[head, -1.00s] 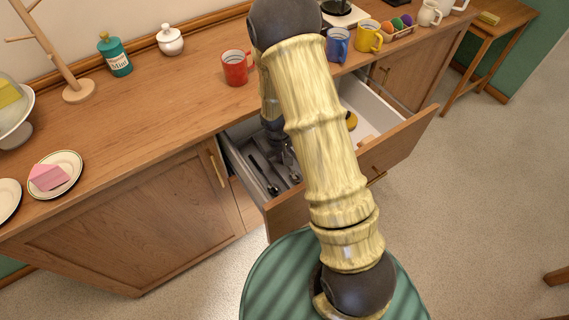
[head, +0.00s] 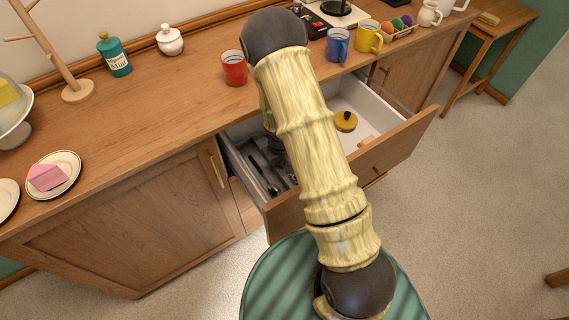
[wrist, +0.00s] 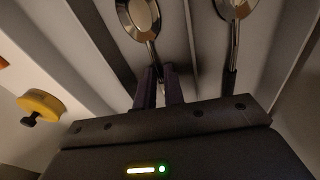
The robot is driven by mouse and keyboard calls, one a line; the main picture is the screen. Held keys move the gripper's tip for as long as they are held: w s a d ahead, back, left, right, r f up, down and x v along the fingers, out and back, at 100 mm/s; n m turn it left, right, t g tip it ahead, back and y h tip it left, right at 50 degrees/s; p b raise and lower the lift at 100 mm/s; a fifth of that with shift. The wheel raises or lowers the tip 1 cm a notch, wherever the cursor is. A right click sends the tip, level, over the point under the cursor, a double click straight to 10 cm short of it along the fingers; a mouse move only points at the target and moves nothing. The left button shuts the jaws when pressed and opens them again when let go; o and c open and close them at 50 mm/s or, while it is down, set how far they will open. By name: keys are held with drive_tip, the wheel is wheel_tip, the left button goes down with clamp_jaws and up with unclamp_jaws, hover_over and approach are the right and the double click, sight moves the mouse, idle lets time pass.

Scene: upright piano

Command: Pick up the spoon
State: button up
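A metal spoon (wrist: 138,18) lies in the cutlery part of the open drawer, bowl toward the top of the wrist view. Its handle runs down to my gripper (wrist: 161,72). The two dark fingers are close together with the handle's end between them, so the gripper looks shut on it. The fingers hide the rest of the handle. A second spoon (wrist: 236,8) lies to the right in a neighbouring slot, apart from the fingers. In the head view my arm covers much of the drawer and hides the fingertips.
The open drawer (head: 395,152) has divider walls close to the gripper. A yellow knobbed object (head: 346,121) sits in its right part, also in the wrist view (wrist: 40,104). Red (head: 234,68), blue (head: 338,45) and yellow mugs (head: 369,36) stand on the counter above.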

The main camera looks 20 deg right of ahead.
drive_tip(key=shift+c, duration=0.4)
clamp_jaws()
drive_tip(key=shift+r, duration=0.1)
drive_tip(key=shift+w+d+r, duration=0.1)
drive_tip(key=shift+d+r, duration=0.15)
drive_tip(key=shift+r, duration=0.2)
wheel_tip(320, 180, up, 6)
drive_tip(key=shift+f+p, duration=0.1)
drive_tip(key=shift+p, duration=0.45)
drive_tip(key=w+d, duration=0.3)
drive_tip(key=d, duration=0.6)
drive_tip(key=w+d, duration=0.3)
drive_tip(key=d, duration=0.6)
drive_tip(key=shift+d+p, duration=0.3)
drive_tip(key=shift+p, duration=0.1)
